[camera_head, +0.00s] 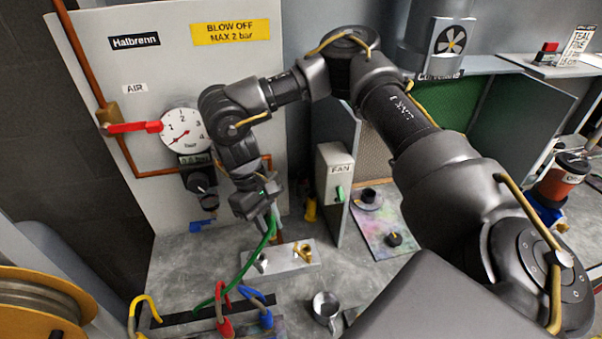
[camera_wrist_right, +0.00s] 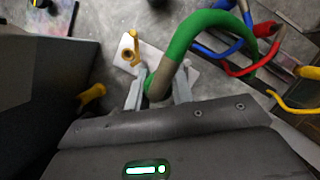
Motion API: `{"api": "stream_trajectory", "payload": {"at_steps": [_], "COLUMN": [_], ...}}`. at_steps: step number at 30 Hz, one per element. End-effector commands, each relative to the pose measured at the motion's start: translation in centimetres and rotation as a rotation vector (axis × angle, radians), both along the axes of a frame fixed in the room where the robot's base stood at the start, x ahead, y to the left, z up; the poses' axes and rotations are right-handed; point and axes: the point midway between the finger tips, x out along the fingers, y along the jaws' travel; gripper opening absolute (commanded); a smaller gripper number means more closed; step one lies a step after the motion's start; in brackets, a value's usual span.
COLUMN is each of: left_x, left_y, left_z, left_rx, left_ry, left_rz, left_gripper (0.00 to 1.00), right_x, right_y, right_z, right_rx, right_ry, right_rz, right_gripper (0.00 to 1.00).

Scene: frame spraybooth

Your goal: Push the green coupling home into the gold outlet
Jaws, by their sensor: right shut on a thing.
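My right gripper (camera_head: 268,218) hangs above the bench, shut on the end of the green hose (camera_head: 262,245). In the right wrist view, its two fingers (camera_wrist_right: 158,92) close on either side of the green coupling (camera_wrist_right: 160,82) at the hose end; the tip is largely hidden. The gold outlet (camera_head: 303,250) stands on a pale plate (camera_head: 285,262) to the right of and below the gripper. It also shows in the right wrist view (camera_wrist_right: 129,52), up and left of the held coupling, apart from it. My left gripper is out of view.
A silver outlet (camera_head: 261,262) stands on the same plate. Red (camera_head: 223,318), blue (camera_head: 257,312) and yellow (camera_head: 146,306) hose ends lie at the front. A metal cup (camera_head: 325,306) stands nearby. The fan switch box (camera_head: 335,180) rises to the right; the gauge panel (camera_head: 215,60) stands behind.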

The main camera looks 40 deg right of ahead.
Motion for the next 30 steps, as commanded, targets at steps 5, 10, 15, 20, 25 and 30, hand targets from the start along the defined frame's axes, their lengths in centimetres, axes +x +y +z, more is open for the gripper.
{"api": "stream_trajectory", "payload": {"at_steps": [5,10,15,20,25,30], "left_x": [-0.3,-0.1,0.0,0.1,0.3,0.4], "left_y": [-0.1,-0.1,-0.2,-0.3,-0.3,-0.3], "left_z": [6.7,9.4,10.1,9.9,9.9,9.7], "left_rx": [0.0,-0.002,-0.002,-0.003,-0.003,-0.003], "left_ry": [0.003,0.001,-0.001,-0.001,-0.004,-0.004], "left_rz": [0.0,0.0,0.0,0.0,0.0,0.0], "left_gripper": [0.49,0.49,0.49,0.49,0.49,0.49], "right_x": [-1.3,-2.5,-3.0,-3.0,-3.0,-3.1], "right_y": [-4.2,-7.2,-8.4,-8.5,-8.4,-8.5], "right_z": [0.5,-0.4,-1.1,-1.4,-1.3,-1.5], "right_rx": [-0.008,-0.016,-0.02,-0.02,-0.021,-0.024], "right_ry": [0.003,0.013,0.019,0.019,0.02,0.029], "right_rz": [0.217,0.381,0.454,0.461,0.459,0.458], "right_gripper": [0.0,0.0,0.0,0.0,0.0,0.0]}}
